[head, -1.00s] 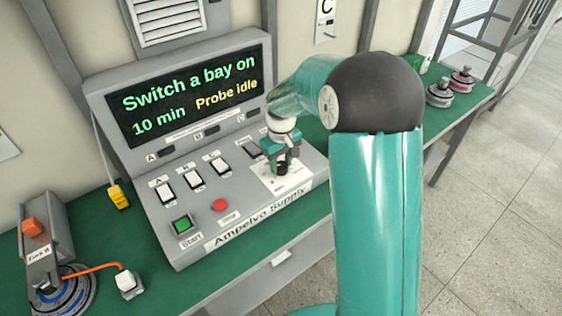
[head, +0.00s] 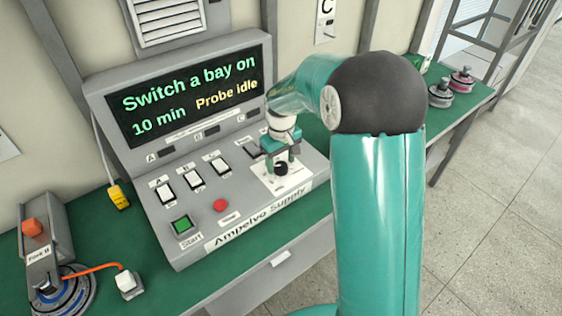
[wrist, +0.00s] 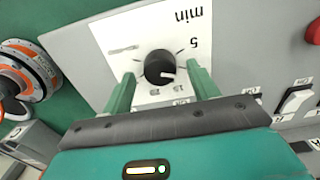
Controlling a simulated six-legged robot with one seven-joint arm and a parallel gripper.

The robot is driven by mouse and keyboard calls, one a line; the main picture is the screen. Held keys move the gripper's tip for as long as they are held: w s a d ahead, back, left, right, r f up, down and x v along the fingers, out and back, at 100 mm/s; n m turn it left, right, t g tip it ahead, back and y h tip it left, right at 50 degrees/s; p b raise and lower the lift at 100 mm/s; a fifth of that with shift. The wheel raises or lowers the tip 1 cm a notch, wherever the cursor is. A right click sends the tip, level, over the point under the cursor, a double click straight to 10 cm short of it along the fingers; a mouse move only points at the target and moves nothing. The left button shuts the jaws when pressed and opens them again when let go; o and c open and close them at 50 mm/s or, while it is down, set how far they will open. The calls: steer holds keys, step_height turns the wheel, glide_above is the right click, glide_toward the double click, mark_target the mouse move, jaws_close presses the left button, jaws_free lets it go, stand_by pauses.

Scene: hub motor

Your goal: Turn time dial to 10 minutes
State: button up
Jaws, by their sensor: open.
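The time dial (head: 281,168) is a small black knob on a white plate at the right of the supply panel. In the wrist view the dial (wrist: 158,66) shows a white pointer mark towards the lower right, near partly hidden scale labels; the 5 and "min" are readable. My gripper (head: 281,156) is open just above the dial. In the wrist view its two green fingers (wrist: 160,73) stand apart on either side of the knob. The display (head: 185,95) reads "Switch a bay on", "10 min" and "Probe Idle".
Bay switches (head: 192,180), a green Start button (head: 182,225) and a red button (head: 220,205) lie left of the dial. An orange-cabled device (head: 62,285) stands at the bench's left. Round motors (head: 440,93) sit at the back right.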

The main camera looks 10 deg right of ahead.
mark_target(281, 165)
step_height(281, 165, up, 13)
stand_by(0.3)
steer(key=s+r+m+t, duration=0.1)
steer(key=s+r+t, duration=0.1)
steer(key=s+r, duration=0.35)
steer(key=s+r+m+t, duration=0.1)
steer(key=s+r, duration=0.1)
steer(key=s, duration=0.7)
steer(key=s+f+m+t, duration=0.1)
steer(key=s+m+t, duration=0.1)
steer(key=s, duration=1)
steer(key=shift+s+f+m+t, duration=0.2)
steer(key=shift+s+m+t, duration=0.1)
steer(key=shift+s, duration=0.1)
